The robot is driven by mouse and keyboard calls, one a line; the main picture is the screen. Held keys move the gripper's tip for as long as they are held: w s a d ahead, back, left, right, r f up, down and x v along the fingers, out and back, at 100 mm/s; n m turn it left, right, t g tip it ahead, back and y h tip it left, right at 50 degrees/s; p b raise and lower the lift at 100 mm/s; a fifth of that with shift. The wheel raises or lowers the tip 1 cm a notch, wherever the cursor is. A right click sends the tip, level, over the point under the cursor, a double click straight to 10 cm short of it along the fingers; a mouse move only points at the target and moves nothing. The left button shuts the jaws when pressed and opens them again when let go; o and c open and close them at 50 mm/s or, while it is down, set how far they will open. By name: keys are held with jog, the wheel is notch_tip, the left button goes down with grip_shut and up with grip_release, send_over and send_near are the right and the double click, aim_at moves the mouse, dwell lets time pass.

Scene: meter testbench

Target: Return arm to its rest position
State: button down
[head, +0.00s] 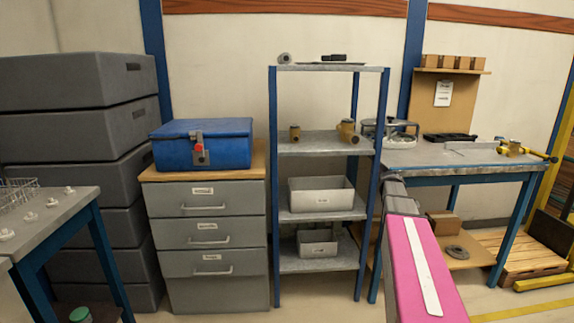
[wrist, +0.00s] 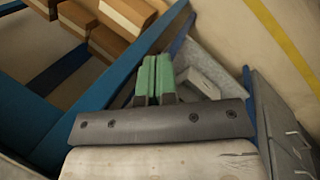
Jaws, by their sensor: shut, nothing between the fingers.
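My gripper (wrist: 154,80) shows in the wrist view with its two green fingers pressed together and nothing between them. It is shut and empty. In the head view my pink arm link (head: 425,265) rises at the lower right, in front of the workbench and beside the shelf rack. The fingers cannot be made out in the head view.
A blue-legged shelf rack (head: 272,190) stands mid-picture, with the workbench (head: 440,157) to its right. A grey drawer cabinet (head: 213,255) carries a blue toolbox (head: 215,150). Another table (head: 60,215) is at left. Boxes (wrist: 120,25) show in the wrist view.

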jog(key=s+a+f+m+g+y, duration=0.1)
jog(key=s+a+f+m+y, duration=0.1)
jog(key=s+a+f+m, duration=0.2)
jog(key=s+a+f+m+y, duration=0.1)
jog(key=s+a+f+m, duration=0.4)
jog(key=s+a, duration=1.5)
jog(key=a+f, duration=0.3)
jog(key=f, duration=0.2)
jog(key=shift+m+g+y, duration=0.3)
jog(key=shift+g+y, duration=0.1)
jog(key=shift+s, duration=0.1)
